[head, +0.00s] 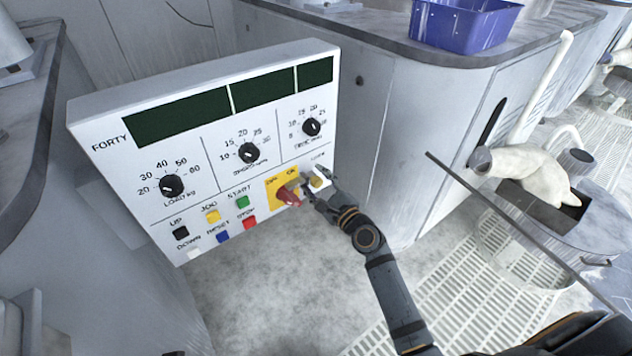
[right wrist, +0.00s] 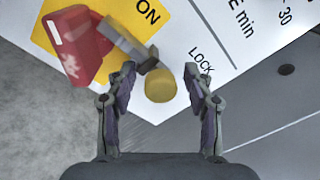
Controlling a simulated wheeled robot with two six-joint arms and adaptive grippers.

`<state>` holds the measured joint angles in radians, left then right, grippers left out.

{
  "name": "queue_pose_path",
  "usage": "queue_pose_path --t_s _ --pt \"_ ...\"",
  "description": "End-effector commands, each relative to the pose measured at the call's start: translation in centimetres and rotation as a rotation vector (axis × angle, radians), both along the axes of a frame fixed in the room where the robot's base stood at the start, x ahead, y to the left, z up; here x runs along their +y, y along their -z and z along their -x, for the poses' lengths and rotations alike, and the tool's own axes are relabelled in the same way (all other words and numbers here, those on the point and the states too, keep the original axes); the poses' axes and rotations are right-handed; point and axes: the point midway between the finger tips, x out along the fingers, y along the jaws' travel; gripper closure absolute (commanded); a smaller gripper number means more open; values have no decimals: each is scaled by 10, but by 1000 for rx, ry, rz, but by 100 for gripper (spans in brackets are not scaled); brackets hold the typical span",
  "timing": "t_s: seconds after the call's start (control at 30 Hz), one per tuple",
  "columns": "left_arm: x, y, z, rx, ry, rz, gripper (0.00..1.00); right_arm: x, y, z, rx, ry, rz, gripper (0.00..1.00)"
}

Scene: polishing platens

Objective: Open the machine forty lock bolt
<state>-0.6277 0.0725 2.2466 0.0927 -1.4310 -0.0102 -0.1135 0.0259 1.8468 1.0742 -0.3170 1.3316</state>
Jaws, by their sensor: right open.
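The machine forty control panel (head: 215,150) stands in the middle left of the head view, labelled FORTY. At its lower right corner is the lock bolt, a brass-coloured round knob (right wrist: 160,85) beside the word LOCK; it also shows in the head view (head: 317,181). A grey metal bar (right wrist: 125,42) lies next to the knob, with its end close to it. A red switch handle (right wrist: 76,45) sits on a yellow plate. My right gripper (right wrist: 163,82) is open, its fingers on either side of the knob; contact cannot be told. My left gripper is not in view.
Dials and coloured push buttons (head: 243,201) cover the panel left of the switch. A grey cabinet (head: 400,140) stands right of the panel, with a blue bin (head: 465,25) on top. Grey floor (head: 265,285) lies clear below the panel.

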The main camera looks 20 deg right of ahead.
Motion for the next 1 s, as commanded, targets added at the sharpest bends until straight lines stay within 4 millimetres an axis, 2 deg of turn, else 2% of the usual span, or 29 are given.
queue_pose_path --t_s 0.17,0.5,0.57,0.83,1.0 --pt "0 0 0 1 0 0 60 0 0 0 0 0 0 48" --pt "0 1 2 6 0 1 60 0 -1 0 -1 1 0 94" --pt "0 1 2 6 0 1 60 0 -1 0 -2 1 -2 100" --pt "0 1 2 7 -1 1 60 -1 -2 0 -4 1 -3 100" --pt "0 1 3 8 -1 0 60 -12 -2 -4 -5 2 0 100"
